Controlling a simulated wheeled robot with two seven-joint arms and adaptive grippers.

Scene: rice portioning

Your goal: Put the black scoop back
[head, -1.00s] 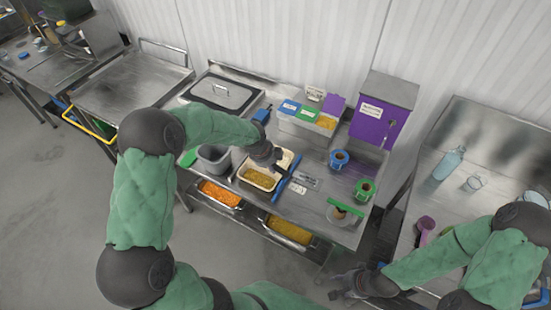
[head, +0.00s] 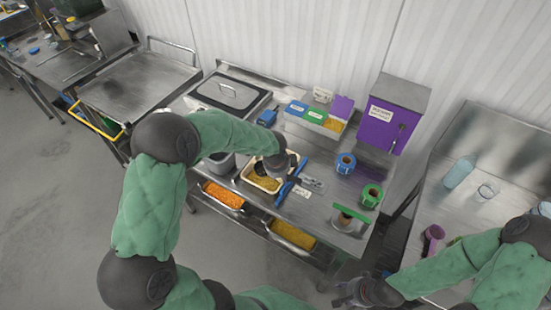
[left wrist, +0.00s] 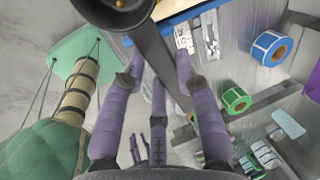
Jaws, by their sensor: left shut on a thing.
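The black scoop (left wrist: 155,50) is in my left gripper. Its dark handle runs between the purple fingers in the left wrist view, and its round bowl shows at the top edge, partly cut off. My left gripper (head: 297,179) is shut on the handle, above the right side of the tray of yellow-green food (head: 243,178) on the steel table. In the head view the scoop is small, dark and hard to separate from the gripper. My right gripper (head: 345,298) is low, in front of the right-hand table; its fingers are too dark to read.
A blue strip (head: 285,193) lies right of the tray. Blue (head: 346,163) and green (head: 371,195) label rolls stand further right. Lidded bins (head: 312,115) and a purple-fronted box (head: 390,122) are at the back. A grey container (head: 219,166) is left of the tray.

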